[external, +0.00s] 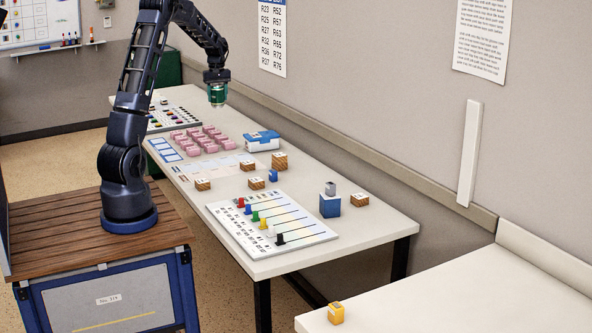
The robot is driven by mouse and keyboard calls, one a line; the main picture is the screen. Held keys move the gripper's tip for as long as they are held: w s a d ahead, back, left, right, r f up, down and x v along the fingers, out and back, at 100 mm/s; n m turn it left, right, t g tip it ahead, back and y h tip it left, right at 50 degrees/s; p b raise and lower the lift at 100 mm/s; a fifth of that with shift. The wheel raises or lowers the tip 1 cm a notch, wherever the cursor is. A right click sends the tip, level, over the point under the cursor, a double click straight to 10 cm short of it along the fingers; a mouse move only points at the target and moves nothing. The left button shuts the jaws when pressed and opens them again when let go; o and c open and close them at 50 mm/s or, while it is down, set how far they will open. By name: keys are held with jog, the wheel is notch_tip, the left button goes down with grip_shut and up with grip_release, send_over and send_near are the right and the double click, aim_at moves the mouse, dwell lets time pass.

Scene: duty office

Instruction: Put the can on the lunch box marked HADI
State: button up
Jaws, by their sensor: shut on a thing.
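My gripper (217,92) is shut on a green can (217,97), held in the air above the far part of the long table, clear of everything below it. The can looks upright; its upper part is hidden by the fingers. Several small brown boxes with white labels stand on the table, among them one (280,162) by the wall side, one (257,183) in the middle and one (360,200) at the near right. A blue-and-white box (262,143) lies by the wall. The labels are too small to read, so I cannot tell which is marked HADI.
Pink blocks (199,140) stand in rows below and left of my gripper. A board with coloured pegs (270,224) lies nearer. A blue box (330,206) bears a grey item (330,187). A yellow item (336,313) sits on another, mostly bare table (450,295).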

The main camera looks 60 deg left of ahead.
jog(key=w+a+r, duration=0.2)
jog(key=w+a, duration=0.2)
jog(key=w, duration=0.8)
send_over(261, 134)
jog(key=f, duration=1.9)
jog(key=shift+d, duration=0.25)
jog(key=o, duration=0.9)
jog(key=shift+f, duration=0.15)
jog(key=shift+o, duration=0.2)
